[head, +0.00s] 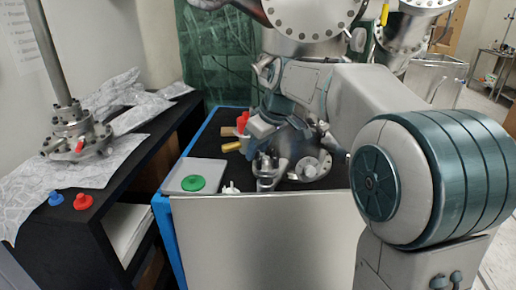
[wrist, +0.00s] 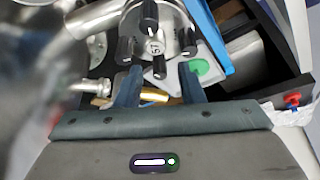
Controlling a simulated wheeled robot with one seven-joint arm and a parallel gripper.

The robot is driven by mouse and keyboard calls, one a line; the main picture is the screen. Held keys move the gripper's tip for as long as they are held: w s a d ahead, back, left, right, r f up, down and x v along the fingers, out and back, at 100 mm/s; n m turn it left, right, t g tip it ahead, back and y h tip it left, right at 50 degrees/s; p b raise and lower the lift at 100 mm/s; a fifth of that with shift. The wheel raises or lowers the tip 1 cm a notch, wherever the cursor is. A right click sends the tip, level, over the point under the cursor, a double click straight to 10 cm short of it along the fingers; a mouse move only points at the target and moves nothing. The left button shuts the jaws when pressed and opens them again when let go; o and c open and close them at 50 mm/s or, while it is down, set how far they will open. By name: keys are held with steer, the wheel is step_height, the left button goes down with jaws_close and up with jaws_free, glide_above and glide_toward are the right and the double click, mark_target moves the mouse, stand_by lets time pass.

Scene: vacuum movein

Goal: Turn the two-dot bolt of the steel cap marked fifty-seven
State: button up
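A round steel cap (wrist: 152,32) shows at the top of the wrist view, with several black bolts around its rim. A small mark (wrist: 154,46) is on its face; I cannot read it surely. One black bolt (wrist: 159,67) appears between my fingertips in the picture, others at the left (wrist: 126,50), right (wrist: 188,41) and top (wrist: 149,15). No dots on them can be made out. My gripper (wrist: 160,72) is open, its two dark blue fingers apart; contact with the bolt is not visible. In the head view my arm largely hides this area.
A grey plate with a green disc (head: 193,183) lies on the blue-edged bench. A steel flange (head: 309,168) and a small steel fitting (head: 267,175) are near its front edge. A brass-coloured piece (wrist: 151,97) lies below the cap. A black shelf (head: 95,200) stands left.

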jaws_close()
steer(key=shift+m, duration=0.3)
steer(key=m+t+h+p, duration=0.1)
steer(key=m, duration=0.2)
steer(key=shift+s+a+r, duration=0.1)
steer(key=shift+a+m+h+p, duration=0.1)
steer(key=shift+m+h+p, duration=0.75)
steer(key=shift+m, duration=1.05)
jaws_free()
steer(key=shift+t, duration=0.3)
